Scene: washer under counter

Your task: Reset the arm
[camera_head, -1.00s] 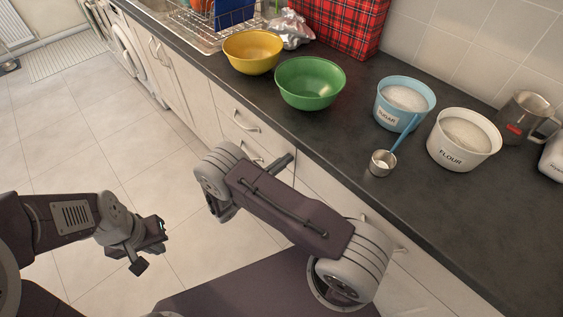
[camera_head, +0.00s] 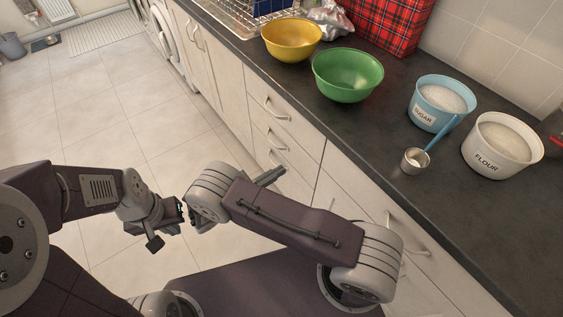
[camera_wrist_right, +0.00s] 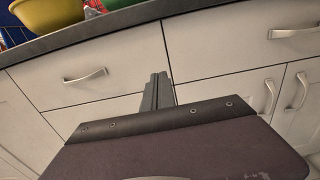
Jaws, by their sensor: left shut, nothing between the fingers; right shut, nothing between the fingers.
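My left gripper (camera_head: 170,218) is at the lower left in the head view, over the tiled floor and apart from the counter. It is shut with nothing in it. My right arm reaches across the lower middle of the head view. My right gripper (camera_head: 268,177) points toward the drawer fronts, below the counter edge. In the right wrist view my right gripper (camera_wrist_right: 157,92) shows as closed dark fingers in front of the white drawers, empty.
On the dark counter (camera_head: 440,215) are a yellow bowl (camera_head: 291,40), a green bowl (camera_head: 347,75), a sugar tub (camera_head: 426,115), a flour tub (camera_head: 487,160) and a measuring cup (camera_head: 412,161). Drawers with handles (camera_head: 276,110) line the front. The tiled floor (camera_head: 110,110) at left is clear.

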